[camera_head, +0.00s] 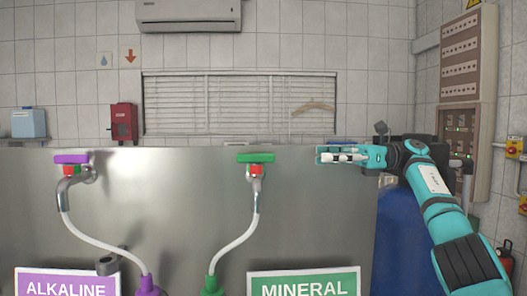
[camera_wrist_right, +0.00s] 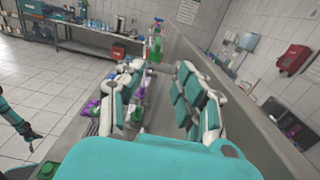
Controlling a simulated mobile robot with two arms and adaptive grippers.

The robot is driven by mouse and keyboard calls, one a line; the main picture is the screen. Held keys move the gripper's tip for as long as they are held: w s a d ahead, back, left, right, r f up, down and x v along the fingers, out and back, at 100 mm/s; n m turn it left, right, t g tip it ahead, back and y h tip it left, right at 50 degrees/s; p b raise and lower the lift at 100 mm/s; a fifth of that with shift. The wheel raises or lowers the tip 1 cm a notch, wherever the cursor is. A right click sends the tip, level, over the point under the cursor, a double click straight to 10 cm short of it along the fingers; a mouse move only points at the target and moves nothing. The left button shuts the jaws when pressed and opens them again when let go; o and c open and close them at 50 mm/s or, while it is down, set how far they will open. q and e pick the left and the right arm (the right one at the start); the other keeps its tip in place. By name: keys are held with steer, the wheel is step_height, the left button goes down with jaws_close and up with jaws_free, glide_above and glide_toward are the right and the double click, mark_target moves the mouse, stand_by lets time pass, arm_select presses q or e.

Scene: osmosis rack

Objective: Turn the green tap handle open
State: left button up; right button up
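The green tap handle (camera_head: 256,157) is a flat bar lying level on top of the green-line tap, above its red collar, at the panel's upper edge in the head view. My right gripper (camera_head: 322,154) is to the right of this handle at about the same height, apart from it, with its fingers pointing left. In the right wrist view my right gripper (camera_wrist_right: 160,70) is open, with an empty gap between its fingers.
A purple tap handle (camera_head: 72,158) sits on the left tap. The steel panel (camera_head: 165,215) carries both taps, with white hoses below. The MINERAL sign (camera_head: 304,284) is below the green tap. A blue barrel (camera_head: 400,240) stands at right. The space between right gripper and green handle looks clear.

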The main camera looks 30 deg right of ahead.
glide_toward(256, 155)
steer(key=x, duration=0.6)
steer(key=p+x, duration=0.1)
steer(key=x, duration=0.2)
steer(key=shift+w+d+r, duration=0.1)
steer(key=shift+w, duration=0.2)
steer(key=shift+w+a, duration=0.1)
steer(key=shift+a, duration=0.15)
arm_select(q)
steer(key=shift+s+a+r, duration=0.3)
steer(key=shift+s+r, duration=0.25)
steer(key=shift+s, duration=0.3)
arm_select(e)
steer(key=shift+w+a, duration=0.15)
